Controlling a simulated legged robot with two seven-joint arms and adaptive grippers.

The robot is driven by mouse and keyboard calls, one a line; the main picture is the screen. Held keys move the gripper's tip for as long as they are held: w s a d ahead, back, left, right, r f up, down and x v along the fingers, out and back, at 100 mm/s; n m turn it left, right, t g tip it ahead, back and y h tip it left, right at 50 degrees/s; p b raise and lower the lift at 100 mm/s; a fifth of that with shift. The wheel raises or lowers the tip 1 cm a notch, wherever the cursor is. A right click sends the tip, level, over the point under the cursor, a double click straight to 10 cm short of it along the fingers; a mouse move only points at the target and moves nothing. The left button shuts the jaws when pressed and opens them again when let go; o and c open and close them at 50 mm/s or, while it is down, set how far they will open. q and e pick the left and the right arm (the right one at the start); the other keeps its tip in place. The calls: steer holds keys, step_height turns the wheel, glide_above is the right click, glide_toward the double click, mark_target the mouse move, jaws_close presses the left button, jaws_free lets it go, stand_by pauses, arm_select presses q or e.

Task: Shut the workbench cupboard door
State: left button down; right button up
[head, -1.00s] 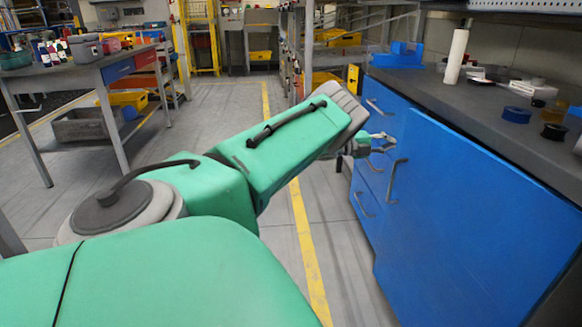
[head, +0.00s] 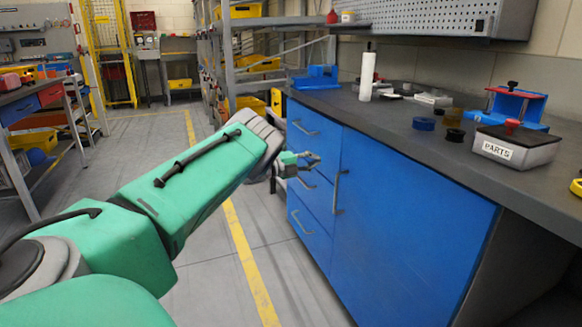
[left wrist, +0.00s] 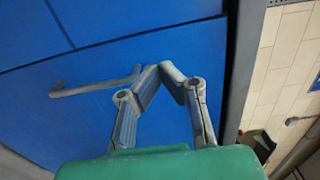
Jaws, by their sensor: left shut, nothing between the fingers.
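The blue workbench cupboard door (head: 410,225) sits level with the drawer fronts, with no clear gap along its handle edge. Its upright grey handle (head: 338,190) is near that left edge and shows in the left wrist view (left wrist: 95,85). My left gripper (head: 316,160) is shut and empty in front of the cabinet, left of the door handle in the head view. In the left wrist view the closed fingertips (left wrist: 168,68) are beside the handle, close to the blue front. I cannot tell whether they touch it. My right gripper is out of view.
Blue drawers (head: 305,148) with grey handles are left of the door. The dark worktop (head: 400,112) above holds a white roll, a PARTS box (head: 515,148) and tape rolls. Grey floor with a yellow line (head: 245,255) is clear in front.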

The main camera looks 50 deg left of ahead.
arm_select(q)
steer(key=s+a, duration=0.5)
steer(key=a, duration=0.3)
steer(key=shift+a+p, duration=0.25)
steer(key=shift+p, duration=0.05)
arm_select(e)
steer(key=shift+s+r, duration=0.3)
arm_select(q)
steer(key=shift+d, duration=0.1)
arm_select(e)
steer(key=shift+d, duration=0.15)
